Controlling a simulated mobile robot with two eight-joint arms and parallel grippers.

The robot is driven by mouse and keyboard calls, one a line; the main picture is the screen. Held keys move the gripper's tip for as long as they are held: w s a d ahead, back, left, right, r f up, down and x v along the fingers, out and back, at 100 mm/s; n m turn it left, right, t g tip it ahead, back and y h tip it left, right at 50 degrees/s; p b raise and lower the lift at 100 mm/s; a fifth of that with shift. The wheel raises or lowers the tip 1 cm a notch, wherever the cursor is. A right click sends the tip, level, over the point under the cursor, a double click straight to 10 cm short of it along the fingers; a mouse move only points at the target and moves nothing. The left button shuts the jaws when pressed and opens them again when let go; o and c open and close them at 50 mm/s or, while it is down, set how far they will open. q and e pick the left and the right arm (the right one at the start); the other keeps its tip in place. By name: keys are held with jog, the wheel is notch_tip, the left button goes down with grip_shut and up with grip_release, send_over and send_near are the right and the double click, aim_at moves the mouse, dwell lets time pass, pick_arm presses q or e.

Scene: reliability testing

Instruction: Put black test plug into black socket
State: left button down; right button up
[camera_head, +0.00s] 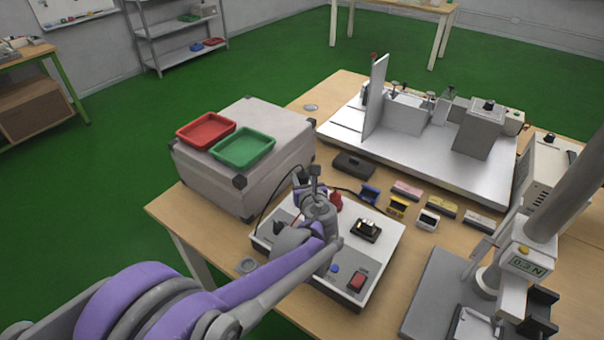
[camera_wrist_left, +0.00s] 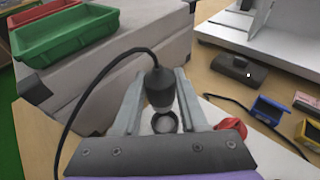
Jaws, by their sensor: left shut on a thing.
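My left gripper (camera_head: 314,180) is above the back of the white test box (camera_head: 384,262). In the left wrist view the left gripper (camera_wrist_left: 160,82) is shut on the black test plug (camera_wrist_left: 157,92), with one finger on each side. A black cable rises from the plug and curves down to the left. A red plug (camera_head: 335,201) sits just right of the gripper, and it also shows in the wrist view (camera_wrist_left: 232,127). A black block (camera_head: 367,230) is on the box top. The black socket cannot be made out for certain; my gripper and arm cover part of the box.
A grey case (camera_head: 262,178) with a red tray (camera_head: 206,131) and a green tray (camera_head: 244,149) stands at left. Several small coloured blocks lie behind the box, near a dark case (camera_head: 354,165). A force gauge stand (camera_head: 527,266) is at right.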

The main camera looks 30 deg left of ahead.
pick_arm(q)
jog(key=shift+f+b, duration=1.7)
jog(key=shift+f, duration=0.95)
pick_arm(e)
jog(key=shift+s+f, duration=0.1)
jog(key=shift+f, duration=1.9)
pick_arm(q)
jog(key=shift+f+b, duration=0.45)
jog(key=shift+f, duration=0.15)
pick_arm(e)
jog(key=shift+f, duration=0.5)
pick_arm(q)
jog(key=c, duration=0.7)
grip_release()
jog(key=shift+c, duration=0.2)
jog(key=shift+s+d, duration=0.1)
jog(key=shift+p+v, duration=1.55)
jog(key=shift+v, duration=3.9)
pick_arm(e)
jog(key=shift+r, duration=1.75)
